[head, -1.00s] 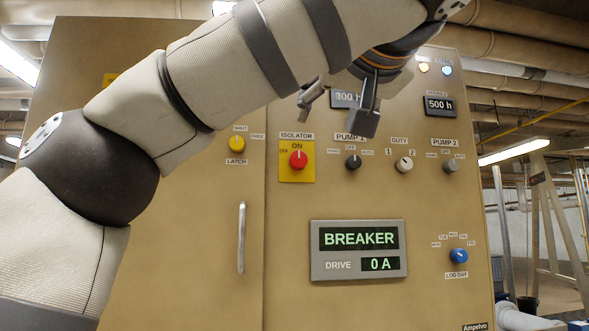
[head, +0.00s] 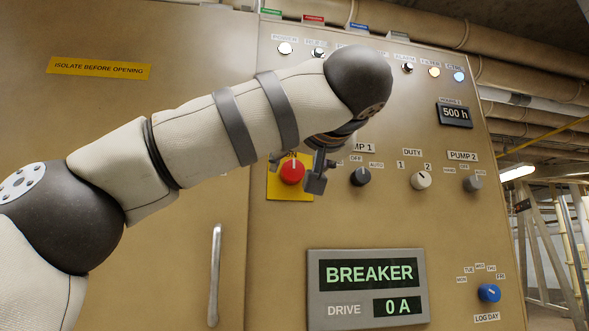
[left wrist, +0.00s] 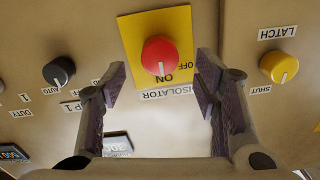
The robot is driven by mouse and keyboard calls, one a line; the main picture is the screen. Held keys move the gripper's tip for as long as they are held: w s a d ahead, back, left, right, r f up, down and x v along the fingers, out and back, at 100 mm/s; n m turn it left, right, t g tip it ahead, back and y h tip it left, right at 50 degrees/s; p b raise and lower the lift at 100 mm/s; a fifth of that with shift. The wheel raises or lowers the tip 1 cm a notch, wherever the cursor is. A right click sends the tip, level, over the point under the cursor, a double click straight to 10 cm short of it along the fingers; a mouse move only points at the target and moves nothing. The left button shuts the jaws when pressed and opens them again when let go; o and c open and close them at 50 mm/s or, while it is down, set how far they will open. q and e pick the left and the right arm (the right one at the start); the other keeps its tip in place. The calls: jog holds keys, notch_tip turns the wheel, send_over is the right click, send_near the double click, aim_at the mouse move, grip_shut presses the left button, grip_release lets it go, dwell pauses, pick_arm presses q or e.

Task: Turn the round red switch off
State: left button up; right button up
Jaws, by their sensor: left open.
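The round red switch (head: 291,171) sits on a yellow plate (head: 283,194) on the tan cabinet door. In the left wrist view the red switch (left wrist: 159,56) shows ahead of the fingers, with its white mark toward the word ON on the plate (left wrist: 184,17). My left gripper (head: 298,172) is in front of the panel by the switch and hides part of the plate in the head view. In the left wrist view my left gripper (left wrist: 158,92) is open and empty, its fingertips on either side below the knob, apart from it. My right gripper is not in view.
The black PUMP 1 knob (head: 360,177) is right of the switch. The yellow LATCH knob (left wrist: 279,66) shows in the left wrist view. A long door handle (head: 214,274) and a BREAKER display (head: 366,290) are lower down.

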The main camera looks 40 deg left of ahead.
aim_at(294, 169)
pick_arm(q)
jog(key=x, duration=0.4)
jog(key=shift+w+a, duration=0.1)
jog(key=shift+w, duration=0.05)
jog(key=c, duration=1.1)
jog(key=shift+c, duration=0.2)
jog(key=shift+n, duration=0.3)
jog(key=n, duration=0.8)
jog(key=shift+n, duration=0.3)
jog(key=n, duration=0.4)
jog(key=shift+r, duration=0.1)
jog(key=shift+n+h, duration=0.3)
jog(key=shift+n, duration=1.8)
